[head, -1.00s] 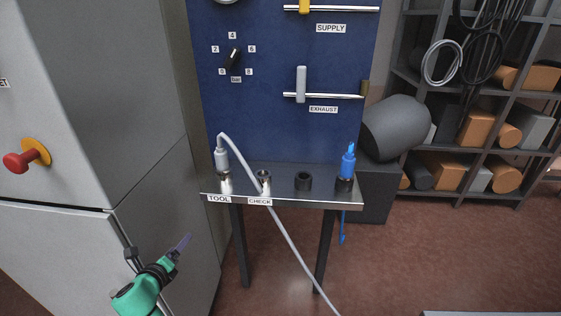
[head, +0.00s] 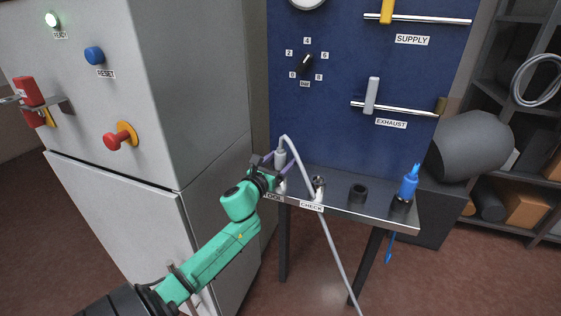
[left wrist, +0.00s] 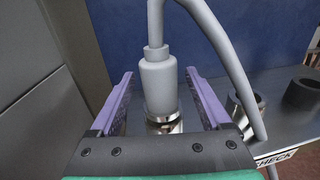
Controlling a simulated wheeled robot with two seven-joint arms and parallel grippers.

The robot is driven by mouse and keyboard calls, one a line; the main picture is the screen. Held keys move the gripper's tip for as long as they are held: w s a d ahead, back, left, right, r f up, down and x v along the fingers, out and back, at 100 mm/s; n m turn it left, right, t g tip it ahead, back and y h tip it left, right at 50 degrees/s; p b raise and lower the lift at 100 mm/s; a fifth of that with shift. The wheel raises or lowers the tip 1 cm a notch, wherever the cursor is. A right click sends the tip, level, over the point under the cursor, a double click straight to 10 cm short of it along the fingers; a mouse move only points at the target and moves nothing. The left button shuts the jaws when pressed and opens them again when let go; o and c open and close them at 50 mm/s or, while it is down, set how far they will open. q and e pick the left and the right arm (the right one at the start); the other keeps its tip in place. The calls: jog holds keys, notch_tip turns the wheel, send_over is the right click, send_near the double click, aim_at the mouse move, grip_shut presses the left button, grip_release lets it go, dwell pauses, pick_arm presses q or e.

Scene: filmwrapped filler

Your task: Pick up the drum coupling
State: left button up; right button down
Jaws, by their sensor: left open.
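A light grey coupling (head: 281,157) with a grey hose from its top stands upright in the metal socket at the TOOL label on the shelf. It also shows in the left wrist view (left wrist: 159,88), seated in a shiny metal collar (left wrist: 164,124). My left gripper (head: 270,162) is open at this coupling. In the left wrist view its two purple fingers (left wrist: 160,76) stand on either side of the coupling, with a visible gap on each side. A blue coupling (head: 409,184) stands in the right-hand socket. My right gripper is not in view.
The CHECK socket (head: 319,187) and a dark ring (head: 357,193) are on the shelf, right of the gripper. The hose (head: 331,247) hangs over the front edge. A blue panel (head: 345,140) rises behind; a grey cabinet (head: 205,120) stands close on the left.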

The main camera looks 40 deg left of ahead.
pick_arm(q)
jog(key=w, duration=0.2)
jog(key=shift+w+a+f, duration=0.1)
jog(key=shift+w+a, duration=0.1)
jog(key=shift+w, duration=0.15)
jog(key=shift+s, duration=0.15)
jog(key=c, duration=0.3)
grip_shut()
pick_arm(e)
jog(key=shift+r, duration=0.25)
